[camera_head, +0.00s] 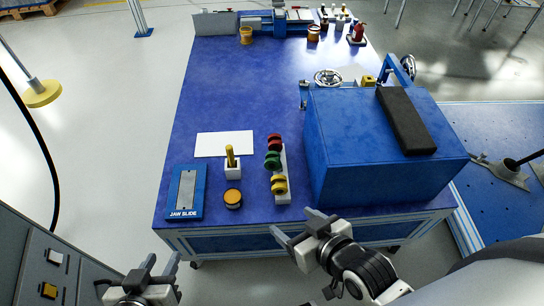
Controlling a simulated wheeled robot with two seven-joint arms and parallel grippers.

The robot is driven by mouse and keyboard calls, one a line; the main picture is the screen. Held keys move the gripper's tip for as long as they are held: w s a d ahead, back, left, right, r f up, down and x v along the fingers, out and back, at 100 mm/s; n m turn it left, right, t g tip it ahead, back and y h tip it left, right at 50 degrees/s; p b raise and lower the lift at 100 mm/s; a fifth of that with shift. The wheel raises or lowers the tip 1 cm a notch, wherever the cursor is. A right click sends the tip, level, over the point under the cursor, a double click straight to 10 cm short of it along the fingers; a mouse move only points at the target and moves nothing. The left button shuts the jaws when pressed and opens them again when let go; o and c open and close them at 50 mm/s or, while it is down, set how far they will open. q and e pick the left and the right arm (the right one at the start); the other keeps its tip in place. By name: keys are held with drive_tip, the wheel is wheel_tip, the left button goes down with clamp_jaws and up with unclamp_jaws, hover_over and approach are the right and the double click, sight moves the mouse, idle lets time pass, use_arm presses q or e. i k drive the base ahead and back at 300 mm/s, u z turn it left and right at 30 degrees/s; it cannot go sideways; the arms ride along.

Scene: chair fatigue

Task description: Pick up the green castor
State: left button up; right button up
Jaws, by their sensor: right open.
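The green castor (272,160) sits on a white rack (283,163) near the front of the blue table. Red castors (274,141) are behind it and yellow castors (278,184) are in front of it on the same rack. My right gripper (297,225) is open and empty at the table's front edge, nearer than the rack and apart from the green castor. My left gripper (161,261) has its fingers apart, low at the front left, off the table. Nothing shows between its fingers.
A big blue box (350,150) stands close right of the rack. Left of the rack are a yellow peg in a white block (232,172), a round orange-topped tin (233,198), a white sheet (224,144) and a jaw slide board (186,191). The table's middle (230,90) is clear.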

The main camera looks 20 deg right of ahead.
sight(273, 162)
drive_tip(key=u, duration=2.5)
drive_tip(key=k, duration=1.1)
drive_tip(key=z, duration=1.3)
drive_tip(key=i, duration=0.55)
